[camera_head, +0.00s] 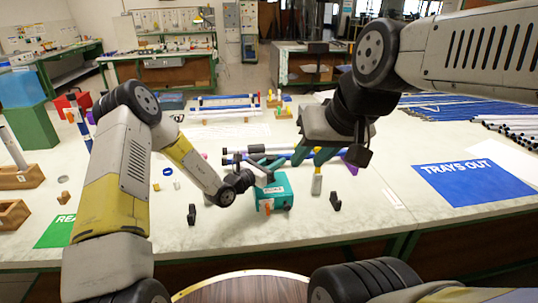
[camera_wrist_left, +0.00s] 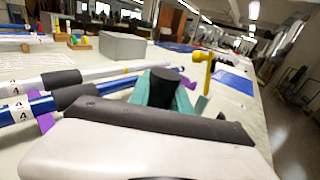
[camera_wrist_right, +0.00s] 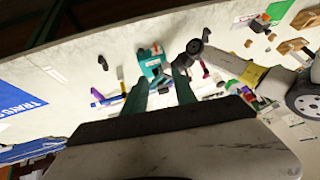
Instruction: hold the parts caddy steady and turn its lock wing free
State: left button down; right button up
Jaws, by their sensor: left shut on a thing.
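The parts caddy (camera_head: 281,190) is a teal box with a white label, near the table's front middle. A small orange piece (camera_head: 267,207), likely its lock wing, shows on its front; it also shows in the right wrist view (camera_wrist_right: 155,48). My left gripper (camera_head: 258,181) is at the caddy's left upper side, shut on the caddy; its grip is largely hidden. The left wrist view shows its teal fingers (camera_wrist_left: 167,92) around a black cylindrical part. My right gripper (camera_head: 292,163) is open and empty above and behind the caddy, its teal fingers (camera_wrist_right: 160,90) apart.
Blue and white rods (camera_head: 235,150) lie behind the caddy. A blue TRAYS OUT mat (camera_head: 475,180) lies right. The table front is mostly clear.

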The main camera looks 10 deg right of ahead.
jog(key=w+f+g+h, duration=0.1)
jog(key=w+f, duration=0.8)
jog(key=w, duration=0.1)
jog(key=h, duration=0.1)
send_near(268, 206)
jog(key=shift+g, duration=0.4)
jog(key=x, duration=1)
jog(key=shift+w, duration=0.3)
jog(key=shift+c, duration=0.4)
grip_shut()
